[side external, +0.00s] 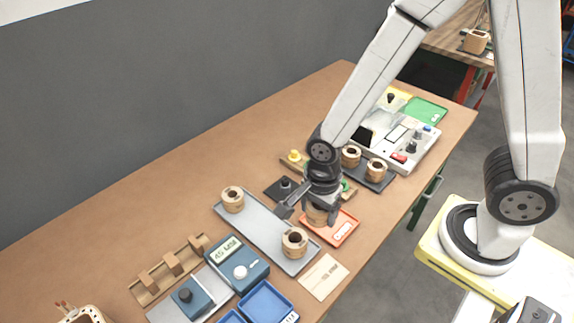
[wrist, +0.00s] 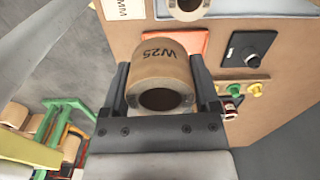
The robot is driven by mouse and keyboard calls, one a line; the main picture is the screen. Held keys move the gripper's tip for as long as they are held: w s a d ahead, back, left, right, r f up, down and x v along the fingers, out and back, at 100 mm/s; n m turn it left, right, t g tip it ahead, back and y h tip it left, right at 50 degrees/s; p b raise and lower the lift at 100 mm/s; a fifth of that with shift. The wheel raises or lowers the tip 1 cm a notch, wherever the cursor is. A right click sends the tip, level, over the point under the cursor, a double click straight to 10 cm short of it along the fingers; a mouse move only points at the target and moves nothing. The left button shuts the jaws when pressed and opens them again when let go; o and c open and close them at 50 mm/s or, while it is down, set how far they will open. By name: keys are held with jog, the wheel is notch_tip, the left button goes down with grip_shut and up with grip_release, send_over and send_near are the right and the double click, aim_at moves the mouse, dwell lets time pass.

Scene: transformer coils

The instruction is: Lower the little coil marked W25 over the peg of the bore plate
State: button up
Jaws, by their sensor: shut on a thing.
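The little coil marked W25 (wrist: 160,72) is a tan ring with a dark bore, its label readable in the wrist view. My gripper (wrist: 160,88) is shut on it, one dark finger on each side. In the side view my gripper (side external: 318,212) points down and holds the coil (side external: 316,217) at or above the red-orange tray (side external: 344,231); I cannot tell the gap beneath. The bore plate, seemingly the dark square plate (side external: 272,191) with a short black peg (side external: 286,183), lies left of my gripper. It also shows in the wrist view (wrist: 236,52), clear of the coil.
A grey tray (side external: 262,227) with two coils lies left of my gripper. A dark tray (side external: 385,183) with two coils and a white control box (side external: 420,150) stand behind. A wooden strip with coloured knobs (side external: 294,156) runs behind the plate.

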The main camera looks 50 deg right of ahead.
jog(key=shift+w, duration=0.15)
jog(key=m, duration=0.6)
send_over(285, 180)
jog(key=shift+f, duration=1.85)
jog(key=shift+f, duration=0.2)
jog(key=shift+f, duration=2)
jog(key=shift+f, duration=2.05)
jog(key=o, duration=1.2)
jog(key=shift+c, duration=0.2)
